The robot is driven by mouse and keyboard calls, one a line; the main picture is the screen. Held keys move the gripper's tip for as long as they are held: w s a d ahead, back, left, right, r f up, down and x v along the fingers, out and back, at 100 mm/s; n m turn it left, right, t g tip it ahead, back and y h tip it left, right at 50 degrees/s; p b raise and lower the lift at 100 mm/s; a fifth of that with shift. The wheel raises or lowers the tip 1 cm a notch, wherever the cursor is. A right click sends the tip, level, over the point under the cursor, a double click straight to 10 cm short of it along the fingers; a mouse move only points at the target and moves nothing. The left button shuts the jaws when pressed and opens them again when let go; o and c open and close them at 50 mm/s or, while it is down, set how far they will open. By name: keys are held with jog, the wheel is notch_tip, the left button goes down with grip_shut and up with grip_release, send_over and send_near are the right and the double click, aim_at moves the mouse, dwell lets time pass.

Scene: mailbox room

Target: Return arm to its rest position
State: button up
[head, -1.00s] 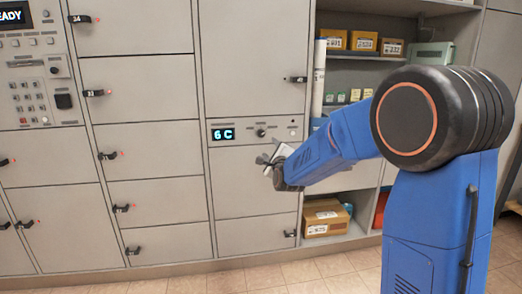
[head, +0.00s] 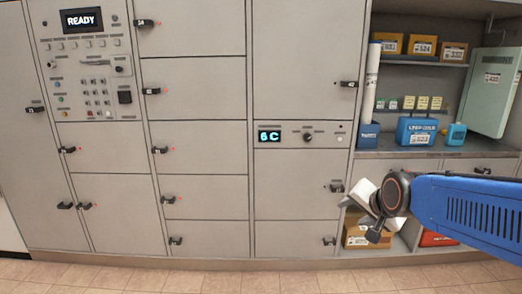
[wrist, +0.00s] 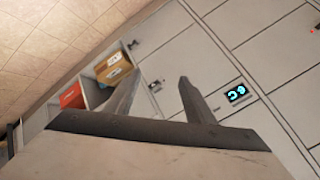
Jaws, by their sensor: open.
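My blue arm (head: 470,208) reaches in from the right edge of the head view. At its end my gripper (head: 358,217) is in front of the lower right lockers and the bottom of the shelf unit. In the wrist view my gripper (wrist: 158,88) shows two grey fingers spread apart with nothing between them. The gripper covers part of a cardboard box on the low shelf in the head view.
A grey locker wall (head: 205,147) holds a "READY" display (head: 81,20) and a "6C" display (head: 269,137). At right, a shelf unit (head: 420,72) holds boxes and a blue bin (head: 416,131). The tiled floor (head: 160,277) in front is clear.

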jog(key=s+d+f+n+g, duration=0.1)
jog(key=s+f+n+g, duration=0.1)
jog(key=s, duration=0.9)
jog(key=s+d+f+n+g, duration=0.2)
jog(key=s+f+n, duration=0.2)
jog(key=s, duration=0.8)
jog(key=shift+s+f+n+g+h, duration=0.15)
jog(key=shift+f+n+g+h, duration=0.25)
jog(key=shift+n, duration=0.7)
jog(key=shift+a, duration=0.1)
